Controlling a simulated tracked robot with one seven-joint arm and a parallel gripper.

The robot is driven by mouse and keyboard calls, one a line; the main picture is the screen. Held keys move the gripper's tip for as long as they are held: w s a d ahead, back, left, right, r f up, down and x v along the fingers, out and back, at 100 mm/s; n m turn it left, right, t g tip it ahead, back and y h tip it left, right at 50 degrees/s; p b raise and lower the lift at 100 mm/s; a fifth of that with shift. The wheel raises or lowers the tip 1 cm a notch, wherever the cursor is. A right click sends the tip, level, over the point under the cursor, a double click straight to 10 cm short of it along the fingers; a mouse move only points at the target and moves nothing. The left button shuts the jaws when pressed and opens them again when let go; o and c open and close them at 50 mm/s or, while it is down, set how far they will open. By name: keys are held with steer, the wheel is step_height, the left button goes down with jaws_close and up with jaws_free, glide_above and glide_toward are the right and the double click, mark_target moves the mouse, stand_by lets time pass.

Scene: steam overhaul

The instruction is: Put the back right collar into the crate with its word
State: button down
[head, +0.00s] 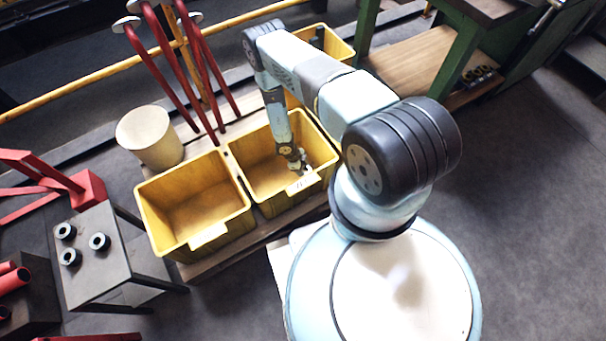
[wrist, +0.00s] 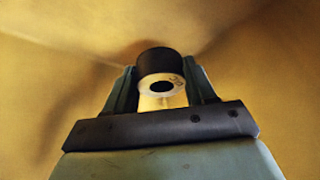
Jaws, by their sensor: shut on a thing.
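My gripper (head: 297,165) reaches down into a yellow crate (head: 240,180), the front right one of the pair nearest me. In the wrist view my gripper (wrist: 160,88) is shut on a collar (wrist: 158,62), a short dark cylinder with a pale end face and a round hole. A small dark mark shows on its face, too small to read surely. Yellow crate walls surround it in the wrist view. A label (head: 300,184) with a small dark mark is on this crate's front rim. Whether the collar touches the crate floor cannot be told.
Another yellow crate (head: 165,235) stands to the left, its visible inside empty, with a label on its front rim. A further yellow crate (head: 340,48) is behind. Several collars stand on a grey stool (head: 85,285). A beige drum (head: 150,137) and red levers (head: 165,70) stand behind.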

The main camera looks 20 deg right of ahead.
steer(key=shift+f, duration=2.15)
steer(key=shift+f, duration=0.2)
steer(key=shift+c, duration=1.9)
jaws_free()
steer(key=v, duration=1.2)
steer(key=shift+r, duration=0.15)
steer(key=shift+r, duration=0.1)
